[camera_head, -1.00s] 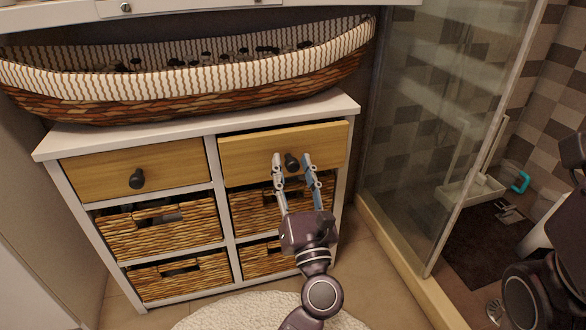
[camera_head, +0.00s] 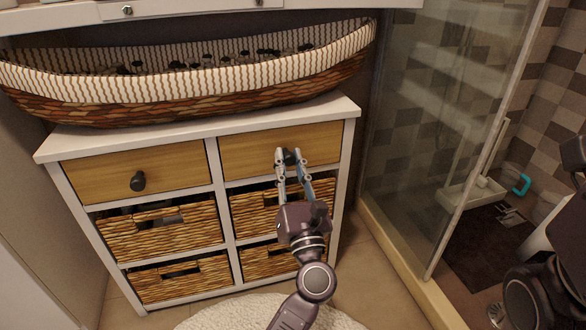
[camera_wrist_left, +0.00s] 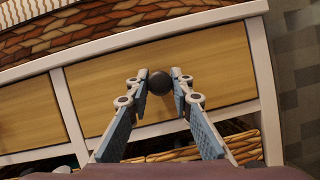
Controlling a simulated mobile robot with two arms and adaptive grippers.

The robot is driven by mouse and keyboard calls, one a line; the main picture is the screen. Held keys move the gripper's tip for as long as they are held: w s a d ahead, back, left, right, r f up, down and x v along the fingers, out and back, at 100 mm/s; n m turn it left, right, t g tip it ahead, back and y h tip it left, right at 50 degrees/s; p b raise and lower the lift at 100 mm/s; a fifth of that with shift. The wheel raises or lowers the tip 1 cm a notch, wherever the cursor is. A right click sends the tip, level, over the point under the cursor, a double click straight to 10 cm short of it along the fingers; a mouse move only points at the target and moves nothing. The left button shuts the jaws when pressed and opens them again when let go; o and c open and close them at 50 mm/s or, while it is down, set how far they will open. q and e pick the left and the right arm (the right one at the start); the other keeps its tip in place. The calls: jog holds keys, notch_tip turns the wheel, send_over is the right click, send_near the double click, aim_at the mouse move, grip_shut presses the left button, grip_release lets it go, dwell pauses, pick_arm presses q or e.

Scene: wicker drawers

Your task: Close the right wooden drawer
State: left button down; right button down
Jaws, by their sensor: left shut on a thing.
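The right wooden drawer (camera_head: 325,141) is at the top right of the white cabinet. Its light wooden front looks flush with the cabinet frame. It also fills the middle of the left wrist view (camera_wrist_left: 220,60). Its round dark knob (camera_wrist_left: 159,83) is between the fingertips of my left gripper (camera_head: 291,158), which is shut on it. The fingers partly cover the knob in the head view. My right gripper is not in view; only dark parts of my own body show at the right edge.
The left wooden drawer (camera_head: 112,172) is shut, with a dark knob. Several wicker drawers (camera_head: 160,230) sit below. A long wicker basket (camera_head: 190,97) stands on the cabinet top. A glass shower panel (camera_head: 430,130) rises at right. A pale rug (camera_head: 240,312) lies on the floor.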

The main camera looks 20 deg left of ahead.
pick_arm(q)
jog(key=c, duration=1.7)
grip_release()
jog(key=v, duration=1.2)
jog(key=shift+r, duration=0.1)
